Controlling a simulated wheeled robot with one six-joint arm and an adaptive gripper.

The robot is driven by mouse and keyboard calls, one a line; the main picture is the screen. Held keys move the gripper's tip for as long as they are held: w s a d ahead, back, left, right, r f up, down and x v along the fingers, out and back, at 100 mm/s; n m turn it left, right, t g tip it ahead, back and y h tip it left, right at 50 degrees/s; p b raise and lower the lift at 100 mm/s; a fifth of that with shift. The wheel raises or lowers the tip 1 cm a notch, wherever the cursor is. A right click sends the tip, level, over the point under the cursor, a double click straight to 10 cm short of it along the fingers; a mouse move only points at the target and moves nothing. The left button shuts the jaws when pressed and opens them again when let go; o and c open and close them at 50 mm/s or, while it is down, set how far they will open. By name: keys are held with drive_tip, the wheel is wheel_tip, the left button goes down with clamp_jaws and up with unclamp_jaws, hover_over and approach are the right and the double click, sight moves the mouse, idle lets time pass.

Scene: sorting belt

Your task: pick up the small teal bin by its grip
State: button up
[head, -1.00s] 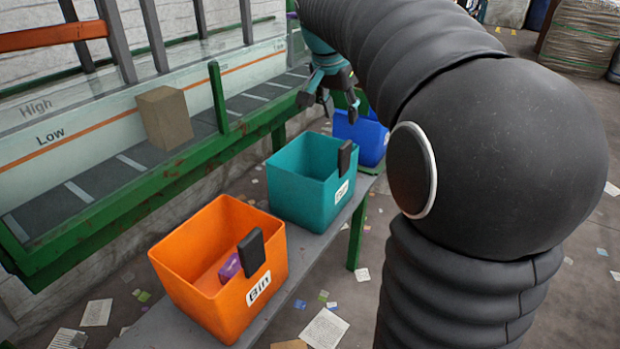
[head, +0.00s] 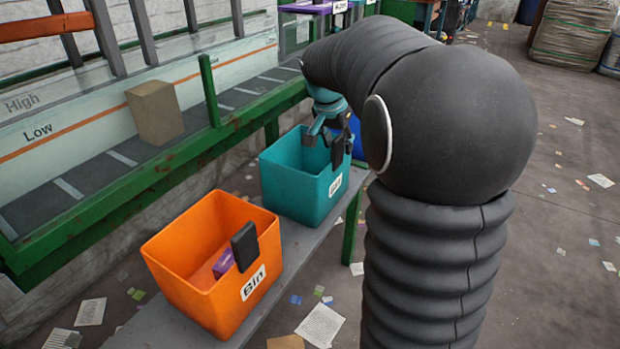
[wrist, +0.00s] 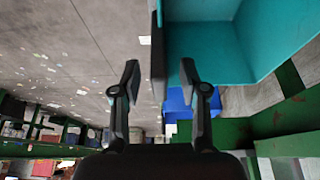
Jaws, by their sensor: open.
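The small teal bin (head: 290,190) stands on the grey bench between an orange bin and a blue bin. Its upright black grip (head: 338,151) is on the label side of its rim. My gripper (head: 325,128) is at the top of the teal bin, close to the grip, with its fingers apart. In the wrist view the open gripper (wrist: 160,72) has the dark grip (wrist: 157,50) showing edge-on between its two fingers. The teal bin (wrist: 205,55) fills the upper right there. I cannot tell whether a finger touches the grip.
The orange bin (head: 185,285) with a purple item (head: 223,263) inside is nearer on the bench (head: 318,237). The blue bin (wrist: 180,104) is just beyond the teal bin. A belt with a green rail and a cardboard box (head: 155,113) runs along the left. Papers litter the floor.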

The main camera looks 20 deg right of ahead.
drive_tip(key=shift+f, duration=0.15)
clamp_jaws()
idle(0.4)
